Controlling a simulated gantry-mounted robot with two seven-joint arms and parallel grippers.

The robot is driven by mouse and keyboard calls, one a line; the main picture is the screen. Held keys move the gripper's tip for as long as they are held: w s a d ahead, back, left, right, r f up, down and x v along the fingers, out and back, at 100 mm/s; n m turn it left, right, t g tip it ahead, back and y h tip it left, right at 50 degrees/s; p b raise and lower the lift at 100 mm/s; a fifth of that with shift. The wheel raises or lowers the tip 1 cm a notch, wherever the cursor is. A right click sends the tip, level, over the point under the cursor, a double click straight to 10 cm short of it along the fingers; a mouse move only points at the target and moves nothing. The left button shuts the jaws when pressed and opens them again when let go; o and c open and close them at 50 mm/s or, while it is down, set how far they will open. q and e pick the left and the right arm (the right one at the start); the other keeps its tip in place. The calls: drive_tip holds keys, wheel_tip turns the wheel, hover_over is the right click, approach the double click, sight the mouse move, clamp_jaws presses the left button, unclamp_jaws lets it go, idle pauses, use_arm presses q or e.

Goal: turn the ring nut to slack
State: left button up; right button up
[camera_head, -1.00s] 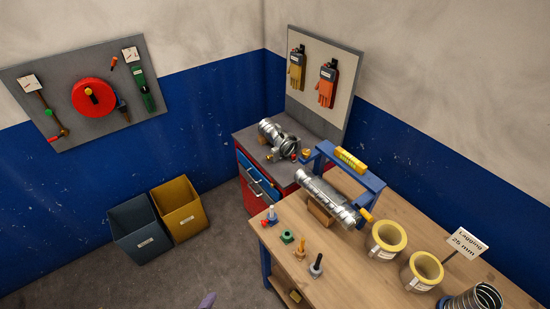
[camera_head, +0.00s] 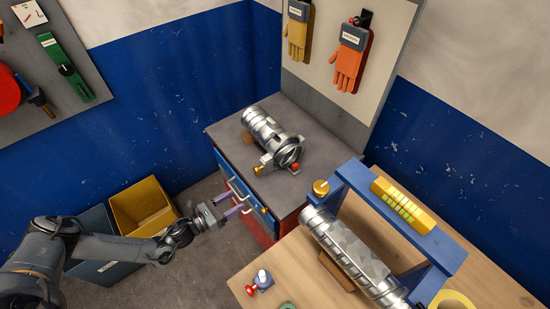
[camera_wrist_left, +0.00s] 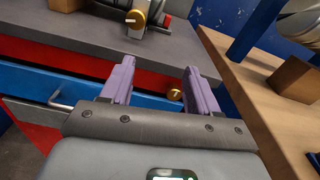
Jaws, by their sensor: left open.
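A silver duct piece (camera_head: 268,130) with a clamp end lies on the grey cabinet top. A brass round knob (camera_head: 258,170) sits on its near side and a red knob (camera_head: 295,168) at its right. In the left wrist view the brass knob (camera_wrist_left: 140,18) shows a white mark, above and beyond my fingers. Another brass knob (camera_head: 321,187) stands on the blue frame at the bench. I cannot tell for sure which is the ring nut. My left gripper (camera_head: 241,204) is open and empty, in front of the drawers; its purple fingers (camera_wrist_left: 160,72) point at the cabinet edge. My right gripper is not in view.
The cabinet (camera_head: 232,140) has blue and red drawers with handles; a small brass knob (camera_wrist_left: 175,94) is on the front between my fingers. The wooden bench (camera_head: 285,262) with a blue frame (camera_head: 395,215) and a second duct (camera_head: 350,250) stands right. Bins (camera_head: 143,207) stand left.

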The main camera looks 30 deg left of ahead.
sight(255, 173)
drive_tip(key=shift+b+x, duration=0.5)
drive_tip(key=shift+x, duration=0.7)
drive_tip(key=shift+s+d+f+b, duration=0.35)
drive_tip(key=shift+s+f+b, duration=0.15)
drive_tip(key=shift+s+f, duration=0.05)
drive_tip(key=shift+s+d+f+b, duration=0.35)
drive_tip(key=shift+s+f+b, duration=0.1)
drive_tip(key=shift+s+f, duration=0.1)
use_arm(q)
drive_tip(key=shift+m+t, duration=0.3)
drive_tip(key=shift+m, duration=0.4)
drive_tip(key=w, duration=0.9)
drive_tip(key=w+r, duration=0.1)
drive_tip(key=w, duration=0.4)
drive_tip(key=shift+w, duration=0.15)
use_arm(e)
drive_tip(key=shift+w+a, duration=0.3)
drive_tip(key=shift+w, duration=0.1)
use_arm(q)
drive_tip(key=shift+f, duration=0.1)
drive_tip(key=c, duration=1)
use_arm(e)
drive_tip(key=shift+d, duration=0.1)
